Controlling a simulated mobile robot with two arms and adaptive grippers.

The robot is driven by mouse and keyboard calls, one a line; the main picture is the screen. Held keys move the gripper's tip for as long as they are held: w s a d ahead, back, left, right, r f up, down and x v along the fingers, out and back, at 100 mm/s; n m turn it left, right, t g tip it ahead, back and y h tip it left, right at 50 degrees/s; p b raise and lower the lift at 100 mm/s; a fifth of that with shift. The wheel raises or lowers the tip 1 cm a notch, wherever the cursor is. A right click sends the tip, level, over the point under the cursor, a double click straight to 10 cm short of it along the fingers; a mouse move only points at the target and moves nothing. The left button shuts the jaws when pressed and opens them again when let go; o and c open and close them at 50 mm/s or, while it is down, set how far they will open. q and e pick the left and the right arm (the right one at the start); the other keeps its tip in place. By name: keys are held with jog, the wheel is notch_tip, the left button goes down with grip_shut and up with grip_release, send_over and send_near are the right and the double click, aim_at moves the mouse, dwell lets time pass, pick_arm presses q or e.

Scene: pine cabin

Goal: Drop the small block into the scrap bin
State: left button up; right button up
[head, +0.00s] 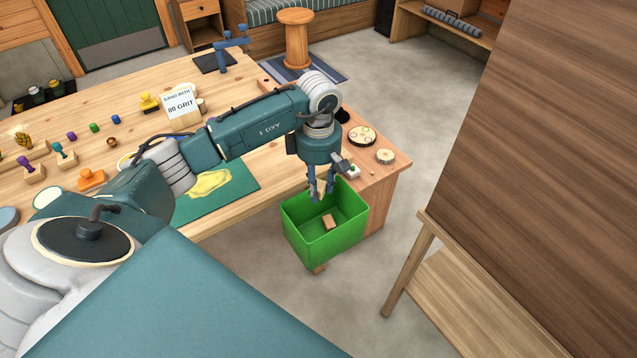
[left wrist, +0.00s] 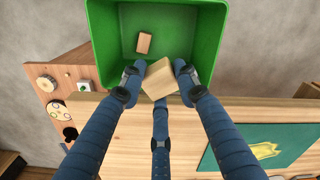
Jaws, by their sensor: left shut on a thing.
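The small block (left wrist: 159,78) is pale wood and sits between the fingers of my left gripper (left wrist: 160,76) in the left wrist view. The gripper is shut on it. My right gripper is not in view.
A brown wooden offcut (head: 329,222) lies inside the bin. The workbench (head: 240,120) holds a green mat (head: 245,180), a sign (head: 180,104), an orange block (head: 91,179) and several small coloured knobs. A brown panel (head: 560,150) stands at the right.

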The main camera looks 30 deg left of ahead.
aim_at(319, 185)
pick_arm(q)
jog(key=o, duration=1)
notch_tip(319, 185, up, 12)
jog(key=shift+d, duration=0.1)
